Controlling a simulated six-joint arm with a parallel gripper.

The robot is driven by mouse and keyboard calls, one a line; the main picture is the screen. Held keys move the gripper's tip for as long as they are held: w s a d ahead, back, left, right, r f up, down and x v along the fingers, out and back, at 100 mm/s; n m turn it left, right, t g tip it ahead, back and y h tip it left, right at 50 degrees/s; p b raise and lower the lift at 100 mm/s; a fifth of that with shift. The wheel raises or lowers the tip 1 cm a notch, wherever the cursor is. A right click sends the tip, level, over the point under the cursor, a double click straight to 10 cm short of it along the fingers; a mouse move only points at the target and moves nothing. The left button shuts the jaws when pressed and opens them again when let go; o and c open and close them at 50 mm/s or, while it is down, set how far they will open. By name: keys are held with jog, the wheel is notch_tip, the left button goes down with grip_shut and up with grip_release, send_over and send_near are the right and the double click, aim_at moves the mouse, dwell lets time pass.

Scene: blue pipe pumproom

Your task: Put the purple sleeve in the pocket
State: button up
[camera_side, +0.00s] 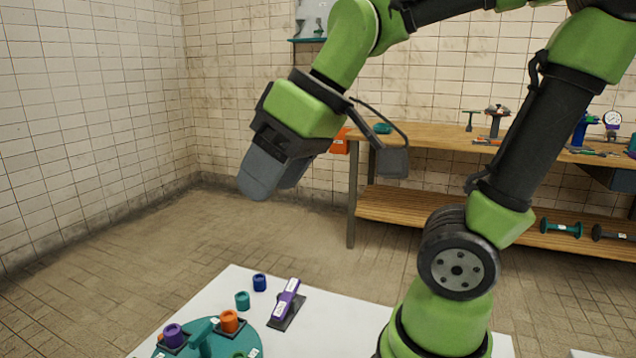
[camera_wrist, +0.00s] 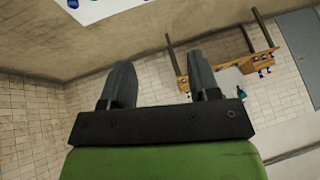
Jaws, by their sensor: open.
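The purple sleeve (camera_side: 173,335) is a short upright cylinder at the left of the round teal plate (camera_side: 258,342). It appears to stand on a dark square piece on the plate. I cannot make out which spot is the pocket. My gripper (camera_side: 268,178) is high above and behind the white table, well apart from the sleeve. In the wrist view my gripper (camera_wrist: 160,84) has two grey fingers spread apart with nothing between them.
An orange sleeve (camera_side: 229,321) is on the plate. A teal sleeve (camera_side: 242,300), a blue sleeve (camera_side: 259,282) and a purple-handled clamp-like part (camera_side: 288,300) are beyond. The white table (camera_side: 335,325) is bare to the right. A wooden workbench (camera_side: 440,137) stands behind.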

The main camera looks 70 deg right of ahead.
jog(key=s+m, duration=0.1)
jog(key=s+m+t, duration=0.1)
jog(key=s, duration=0.1)
jog(key=s+m, duration=0.2)
jog(key=shift+s+f, duration=0.1)
jog(key=shift+f, duration=0.25)
